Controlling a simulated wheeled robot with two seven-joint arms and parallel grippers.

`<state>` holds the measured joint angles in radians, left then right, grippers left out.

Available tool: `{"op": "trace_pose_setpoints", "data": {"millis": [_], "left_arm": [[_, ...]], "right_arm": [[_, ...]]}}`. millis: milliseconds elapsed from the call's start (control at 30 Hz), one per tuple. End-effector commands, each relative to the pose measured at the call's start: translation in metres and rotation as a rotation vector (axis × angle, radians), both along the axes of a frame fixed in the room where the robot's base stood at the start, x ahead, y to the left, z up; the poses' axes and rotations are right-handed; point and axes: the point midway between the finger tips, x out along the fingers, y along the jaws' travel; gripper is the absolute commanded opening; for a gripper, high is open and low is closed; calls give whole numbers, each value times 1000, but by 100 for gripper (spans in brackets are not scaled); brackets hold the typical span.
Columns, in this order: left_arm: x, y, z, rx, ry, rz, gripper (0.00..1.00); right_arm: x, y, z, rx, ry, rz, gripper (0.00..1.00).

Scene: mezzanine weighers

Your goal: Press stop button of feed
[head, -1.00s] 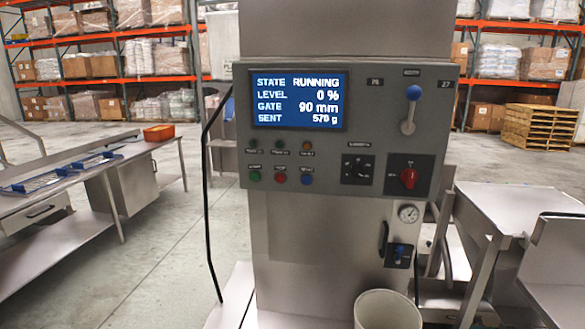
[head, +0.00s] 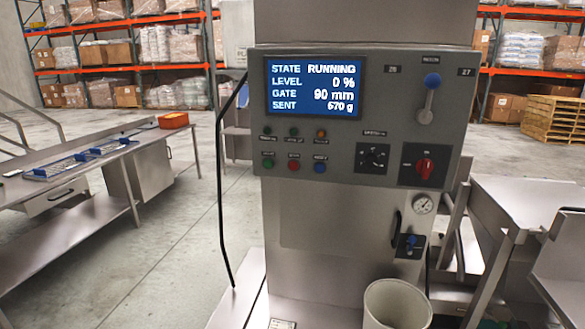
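The feed's grey control panel (head: 300,140) is mounted on a steel machine in the middle of the head view. Its blue screen (head: 313,87) reads STATE RUNNING, LEVEL 0 %, GATE 90 mm, SENT 570 g or 670 g; the first digit is blurred. Below it, the lower button row has a green button (head: 268,162), a red button (head: 293,165) whose small label looks like STOP, and a blue button (head: 319,168). A red rotary switch (head: 425,167) and a blue-knobbed lever (head: 431,82) are at the panel's right. Neither of my grippers is in view.
A white bucket (head: 397,305) stands below the panel. A black cable (head: 221,200) hangs at the machine's left. A steel table (head: 530,205) is close on the right, and a long bench (head: 70,215) is on the left. Open floor (head: 170,250) lies between bench and machine.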

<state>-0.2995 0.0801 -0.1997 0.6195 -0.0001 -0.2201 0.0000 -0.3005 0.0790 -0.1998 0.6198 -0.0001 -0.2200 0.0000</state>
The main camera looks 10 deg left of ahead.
Motion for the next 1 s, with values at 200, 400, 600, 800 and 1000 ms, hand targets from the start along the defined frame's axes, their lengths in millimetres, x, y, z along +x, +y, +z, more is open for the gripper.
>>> {"op": "trace_pose_setpoints", "data": {"millis": [200, 400, 600, 800, 1000], "left_arm": [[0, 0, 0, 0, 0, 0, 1], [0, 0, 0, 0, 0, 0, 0], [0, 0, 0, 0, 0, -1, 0], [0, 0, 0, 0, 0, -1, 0], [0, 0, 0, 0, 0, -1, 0]], "right_arm": [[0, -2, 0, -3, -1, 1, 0], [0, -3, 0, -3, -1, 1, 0], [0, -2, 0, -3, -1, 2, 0], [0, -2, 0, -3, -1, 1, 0], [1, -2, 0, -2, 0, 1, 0]]}}
